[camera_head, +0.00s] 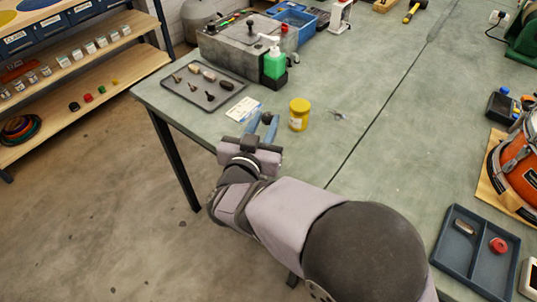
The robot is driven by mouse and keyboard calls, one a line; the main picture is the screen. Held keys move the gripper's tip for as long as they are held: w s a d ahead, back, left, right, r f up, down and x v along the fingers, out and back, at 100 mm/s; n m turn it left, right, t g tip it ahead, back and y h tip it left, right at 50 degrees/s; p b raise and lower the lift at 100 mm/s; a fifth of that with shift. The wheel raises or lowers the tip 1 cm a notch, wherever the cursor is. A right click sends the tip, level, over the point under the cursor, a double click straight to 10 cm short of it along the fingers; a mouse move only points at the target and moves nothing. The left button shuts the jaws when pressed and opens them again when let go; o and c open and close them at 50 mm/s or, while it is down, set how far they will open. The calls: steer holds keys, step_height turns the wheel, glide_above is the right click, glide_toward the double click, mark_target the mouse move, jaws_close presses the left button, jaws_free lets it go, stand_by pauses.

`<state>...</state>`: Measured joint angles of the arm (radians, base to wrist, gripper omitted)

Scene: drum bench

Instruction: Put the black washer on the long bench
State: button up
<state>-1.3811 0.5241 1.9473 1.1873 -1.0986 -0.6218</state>
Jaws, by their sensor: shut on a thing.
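My gripper (263,121), with blue fingers, is over the near left edge of the long green bench (335,190). It is shut on a small dark thing between its fingertips, mostly hidden; I cannot tell for sure that it is the black washer. A small black piece (73,106) lies on the lower wooden shelf at the left, beside a red piece (88,98), a green one (101,89) and a yellow one (115,81).
A yellow jar (299,114), a white card (243,109) and a dark tray (231,107) of small tools are close to my gripper. A green bottle (274,63) stands behind. A blue-grey tray (458,253) and a drum (520,165) are at the right.

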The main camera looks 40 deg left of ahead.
steer(key=shift+f, duration=0.25)
steer(key=shift+f, duration=4.7)
steer(key=shift+f, duration=0.1)
steer(key=shift+f, duration=0.1)
steer(key=o, duration=1)
steer(key=b+v, duration=0.1)
steer(key=v, duration=0.6)
steer(key=shift+o, duration=0.7)
steer(key=shift+s+d, duration=0.1)
steer(key=shift+s, duration=0.05)
